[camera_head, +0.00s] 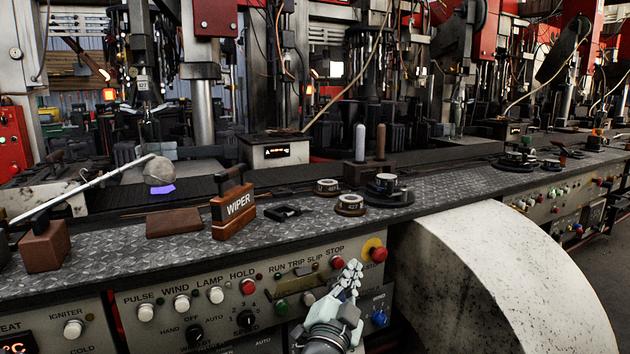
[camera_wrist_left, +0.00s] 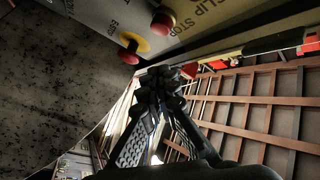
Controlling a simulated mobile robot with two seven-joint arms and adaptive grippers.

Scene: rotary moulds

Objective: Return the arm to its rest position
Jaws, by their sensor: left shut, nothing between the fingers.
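My left gripper (camera_head: 350,275) is in the lower middle of the head view, in front of the control panel (camera_head: 155,320) and below the bench edge. Its fingers are together, with nothing seen between them. In the left wrist view the gripper (camera_wrist_left: 163,78) also shows closed and empty, its fingertips below the panel's red buttons. The red stop button on its yellow ring (camera_head: 376,252) is just up and right of the fingertips in the head view, apart from them. My right gripper is in neither view.
A large pale curved drum (camera_head: 500,280) stands right of the gripper. The diamond-plate bench (camera_head: 330,235) above carries a block marked WIPER (camera_head: 233,208), round weights (camera_head: 349,205) and a wand with a grey ball (camera_head: 158,171). A brown grid (camera_wrist_left: 260,105) shows in the wrist view.

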